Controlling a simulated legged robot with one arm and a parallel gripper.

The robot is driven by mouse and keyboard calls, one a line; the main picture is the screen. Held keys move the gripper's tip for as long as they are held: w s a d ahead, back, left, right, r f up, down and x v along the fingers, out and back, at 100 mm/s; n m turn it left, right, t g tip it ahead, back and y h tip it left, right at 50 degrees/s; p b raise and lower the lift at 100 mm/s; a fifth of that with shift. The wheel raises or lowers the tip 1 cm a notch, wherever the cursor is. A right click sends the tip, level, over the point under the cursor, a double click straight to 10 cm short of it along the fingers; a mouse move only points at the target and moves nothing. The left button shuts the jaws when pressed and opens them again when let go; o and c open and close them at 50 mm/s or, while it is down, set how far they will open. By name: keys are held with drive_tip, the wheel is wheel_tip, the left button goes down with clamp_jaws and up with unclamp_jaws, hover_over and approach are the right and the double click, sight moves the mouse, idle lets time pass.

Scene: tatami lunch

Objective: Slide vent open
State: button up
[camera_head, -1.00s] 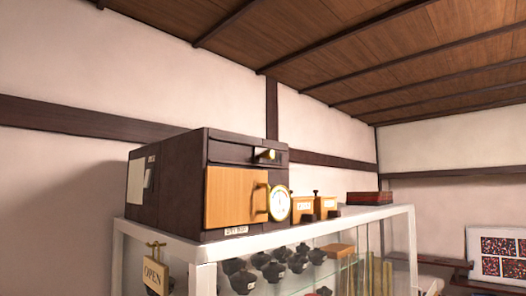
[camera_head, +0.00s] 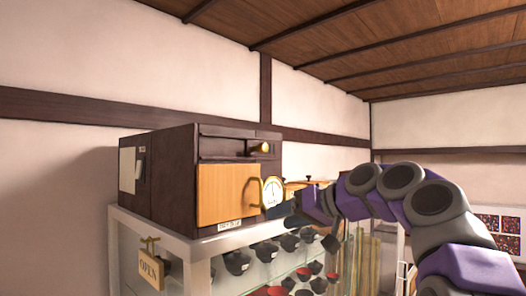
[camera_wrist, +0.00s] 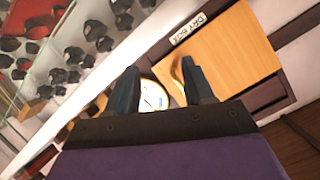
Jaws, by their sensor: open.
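The dark box (camera_head: 160,182) stands on the glass case. Its upper front has a recessed dark vent strip (camera_head: 222,147) with a gold knob (camera_head: 264,147) at the strip's right end. Below is a light wooden door (camera_head: 222,196) with a curved handle and a round white dial (camera_head: 271,191) beside it. My gripper (camera_wrist: 160,72) is open and empty. In the wrist view its fingers point at the door (camera_wrist: 228,52), with the dial (camera_wrist: 153,97) and handle between them. In the head view it is below and right of the knob. The knob cannot be made out in the wrist view.
The glass case (camera_head: 165,225) holds several dark bowls (camera_head: 238,262). An OPEN sign (camera_head: 149,269) hangs on its left. Small wooden boxes (camera_head: 298,187) stand right of the dark box, partly behind my arm. The air above the box is clear.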

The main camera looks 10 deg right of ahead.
drive_tip(key=d+r+n+t+y+p, duration=0.1)
drive_tip(key=d+r+n, duration=0.15)
drive_tip(key=r, duration=0.35)
drive_tip(key=d+r+n+t+p, duration=0.1)
drive_tip(key=d+r, duration=0.2)
drive_tip(key=r, duration=0.2)
drive_tip(key=n+t+y+p, duration=0.1)
drive_tip(key=n+y+p, duration=0.1)
drive_tip(key=n, duration=0.2)
approach(266, 147)
drive_tip(key=p+x, duration=0.3)
drive_tip(key=x, duration=0.6)
drive_tip(key=shift+w+a+p, duration=0.15)
drive_tip(key=shift+p, duration=0.2)
drive_tip(key=shift+w+a+f, duration=0.1)
drive_tip(key=shift+w+a, duration=0.4)
drive_tip(key=shift+w, duration=0.1)
clamp_jaws()
